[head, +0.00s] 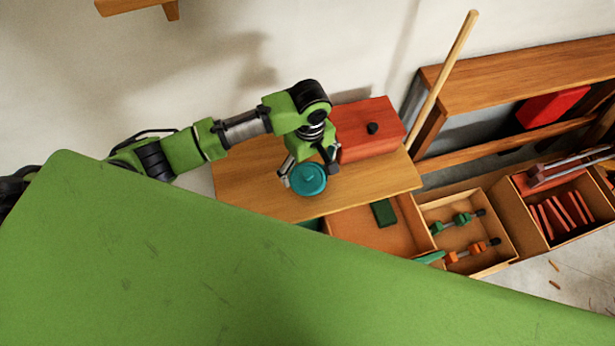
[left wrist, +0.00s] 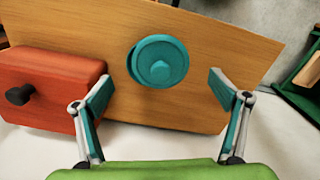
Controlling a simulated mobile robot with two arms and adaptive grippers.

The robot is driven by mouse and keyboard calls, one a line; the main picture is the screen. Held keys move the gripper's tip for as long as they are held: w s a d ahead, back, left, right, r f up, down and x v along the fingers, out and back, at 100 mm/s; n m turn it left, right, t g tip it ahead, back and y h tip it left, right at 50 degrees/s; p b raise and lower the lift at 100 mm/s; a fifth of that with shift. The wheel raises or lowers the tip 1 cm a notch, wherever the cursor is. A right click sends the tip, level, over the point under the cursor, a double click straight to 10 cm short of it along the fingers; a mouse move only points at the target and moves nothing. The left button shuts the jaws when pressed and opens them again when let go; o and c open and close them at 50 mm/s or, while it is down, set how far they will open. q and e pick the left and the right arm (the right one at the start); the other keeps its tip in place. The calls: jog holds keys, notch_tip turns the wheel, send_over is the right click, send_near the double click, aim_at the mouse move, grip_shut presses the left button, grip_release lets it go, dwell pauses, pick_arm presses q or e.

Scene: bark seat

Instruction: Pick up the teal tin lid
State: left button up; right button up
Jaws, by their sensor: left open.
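In the left wrist view the teal lid (left wrist: 158,62) lies ahead of and between the two spread fingers. My left gripper (head: 308,172) is open, right over the lid in the head view. In the left wrist view the left gripper (left wrist: 163,90) has teal-padded fingers, apart from the lid on both sides. My right gripper is not in view.
A red box with a black knob (head: 368,130) stands close to the right of the left gripper. Below are an open drawer with a green block (head: 383,212), a tray of clamps (head: 463,236) and a crate of red pieces (head: 561,214). A wooden pole (head: 443,78) leans behind.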

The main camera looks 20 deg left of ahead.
aim_at(308, 174)
pick_arm(q)
notch_tip(308, 174, down, 4)
jog(key=shift+a+f, duration=0.1)
jog(key=shift+f, duration=0.55)
jog(key=c, duration=1)
jog(key=shift+c, duration=0.7)
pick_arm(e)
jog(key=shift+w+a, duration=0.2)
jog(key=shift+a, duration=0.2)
pick_arm(q)
jog(key=shift+r, duration=0.1)
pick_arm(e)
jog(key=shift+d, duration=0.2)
